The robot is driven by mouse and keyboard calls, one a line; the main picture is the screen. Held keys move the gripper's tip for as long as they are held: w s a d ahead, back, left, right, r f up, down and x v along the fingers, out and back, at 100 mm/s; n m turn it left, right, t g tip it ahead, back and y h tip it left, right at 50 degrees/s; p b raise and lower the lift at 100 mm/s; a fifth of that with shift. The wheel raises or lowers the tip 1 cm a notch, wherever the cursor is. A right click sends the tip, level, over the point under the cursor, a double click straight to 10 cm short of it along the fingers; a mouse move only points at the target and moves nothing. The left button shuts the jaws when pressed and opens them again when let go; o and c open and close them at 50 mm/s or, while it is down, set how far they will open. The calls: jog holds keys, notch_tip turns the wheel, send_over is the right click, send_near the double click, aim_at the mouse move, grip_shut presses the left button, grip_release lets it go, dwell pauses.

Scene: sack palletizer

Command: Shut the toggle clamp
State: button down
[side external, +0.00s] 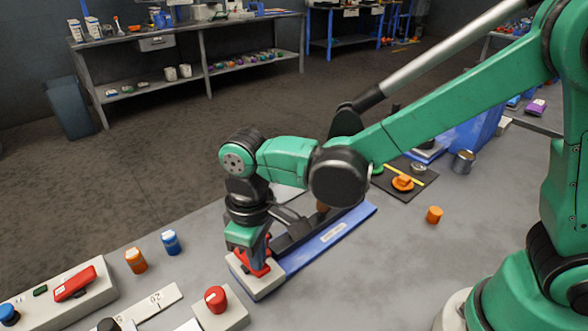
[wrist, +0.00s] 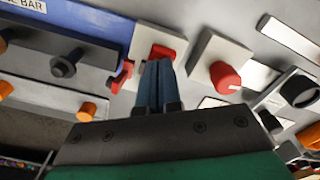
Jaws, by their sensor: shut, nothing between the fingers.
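A red part (side external: 256,264), which looks like the toggle clamp's handle, sits on a pale block (side external: 262,285) at the near end of a blue base. In the wrist view the red part (wrist: 167,52) shows just beyond my fingertips, with a smaller red piece (wrist: 122,77) to its left. My gripper (side external: 260,262) points down over this block, with its fingers together and nothing between them. In the wrist view the fingers (wrist: 158,66) overlap the red part and hide some of it. I cannot tell whether they touch it, nor the clamp's exact position.
A blue base (side external: 330,236) with a dark bar runs back right from the block. A red knob (side external: 215,298) on a pale block stands close in front. Blue (side external: 171,242) and orange (side external: 136,260) cylinders stand left. An orange cylinder (side external: 434,215) stands right. Bare table lies between.

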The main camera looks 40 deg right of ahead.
jog(key=shift+f, duration=0.4)
jog(key=shift+r, duration=3.55)
